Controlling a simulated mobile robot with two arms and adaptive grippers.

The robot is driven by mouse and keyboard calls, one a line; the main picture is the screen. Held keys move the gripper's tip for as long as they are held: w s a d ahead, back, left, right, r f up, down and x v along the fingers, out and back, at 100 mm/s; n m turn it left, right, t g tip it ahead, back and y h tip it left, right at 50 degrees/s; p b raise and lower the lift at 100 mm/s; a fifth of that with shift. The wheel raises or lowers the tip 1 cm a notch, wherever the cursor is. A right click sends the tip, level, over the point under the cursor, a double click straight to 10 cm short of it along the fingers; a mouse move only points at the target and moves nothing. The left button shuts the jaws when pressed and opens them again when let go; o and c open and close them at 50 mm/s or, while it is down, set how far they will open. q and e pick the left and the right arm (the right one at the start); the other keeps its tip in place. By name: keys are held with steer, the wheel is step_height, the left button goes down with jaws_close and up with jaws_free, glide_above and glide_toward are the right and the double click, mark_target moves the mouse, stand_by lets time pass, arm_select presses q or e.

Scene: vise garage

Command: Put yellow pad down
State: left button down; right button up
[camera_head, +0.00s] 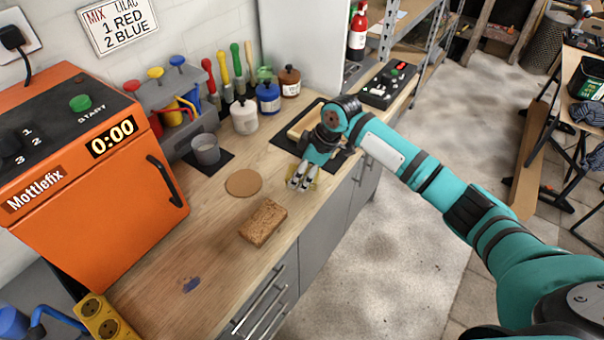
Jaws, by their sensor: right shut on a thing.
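My right gripper (300,183) points down over the front part of the wooden worktop, near its front edge. It is shut on the yellow pad (314,184), of which only small yellowish parts show beside the fingers. I cannot tell whether the pad touches the worktop. A black mat (284,137) lies behind the gripper, with a pale wooden piece (303,120) on it, partly hidden by my arm. My left gripper is not in view.
A brown, rough block (263,222) and a round cork mat (243,183) lie left of the gripper on the worktop (215,245). An orange oven-like machine (110,190) stands at left. A grey cup (206,150) and bottles stand behind. Free worktop lies around the block.

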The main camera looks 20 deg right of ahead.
steer(key=shift+f, duration=0.85)
steer(key=o, duration=1)
steer(key=shift+f, duration=0.1)
steer(key=shift+r, duration=0.25)
steer(key=b+v, duration=0.1)
steer(key=v, duration=1.1)
steer(key=shift+f, duration=0.15)
